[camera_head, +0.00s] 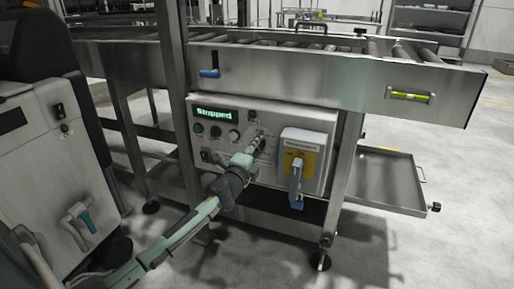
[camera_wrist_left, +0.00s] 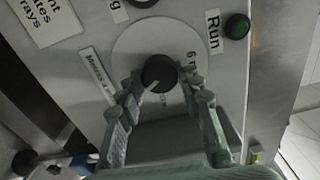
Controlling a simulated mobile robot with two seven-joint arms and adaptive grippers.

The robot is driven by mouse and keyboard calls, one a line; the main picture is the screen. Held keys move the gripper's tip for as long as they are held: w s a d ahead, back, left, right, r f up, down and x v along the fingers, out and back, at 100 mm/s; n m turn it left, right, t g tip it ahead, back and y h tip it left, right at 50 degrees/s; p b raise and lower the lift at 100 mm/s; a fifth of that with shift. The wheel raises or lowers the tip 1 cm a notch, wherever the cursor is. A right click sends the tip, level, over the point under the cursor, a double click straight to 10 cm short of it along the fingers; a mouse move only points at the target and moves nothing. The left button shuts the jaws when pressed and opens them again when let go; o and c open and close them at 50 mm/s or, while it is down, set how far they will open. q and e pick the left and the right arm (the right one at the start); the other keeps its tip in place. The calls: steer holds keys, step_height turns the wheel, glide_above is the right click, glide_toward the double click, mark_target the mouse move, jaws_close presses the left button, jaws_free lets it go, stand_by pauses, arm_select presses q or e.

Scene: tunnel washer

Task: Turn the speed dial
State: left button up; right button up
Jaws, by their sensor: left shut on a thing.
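The speed dial (camera_wrist_left: 159,70) is a black round knob with a pale pointer line, on a round pale plate marked "Metres" and "6" in the left wrist view. My left gripper (camera_wrist_left: 161,88) has a finger on each side of the knob and is shut on it. In the head view my left gripper (camera_head: 257,140) reaches the control panel (camera_head: 270,115) and hides the dial there. The panel's display (camera_head: 214,114) reads "Stopped". My right gripper is not in view.
A green button (camera_wrist_left: 237,26) labelled "Run" sits close to the dial. A grey isolator box (camera_head: 303,141) with a yellow plate and a lever projects right of my gripper. A steel roller conveyor (camera_head: 330,80) overhangs the panel. A steel leg (camera_head: 174,90) stands at left.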

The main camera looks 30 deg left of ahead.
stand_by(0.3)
arm_select(q)
steer(key=o, duration=1.2)
steer(key=shift+c, duration=0.2)
steer(key=v, duration=1.2)
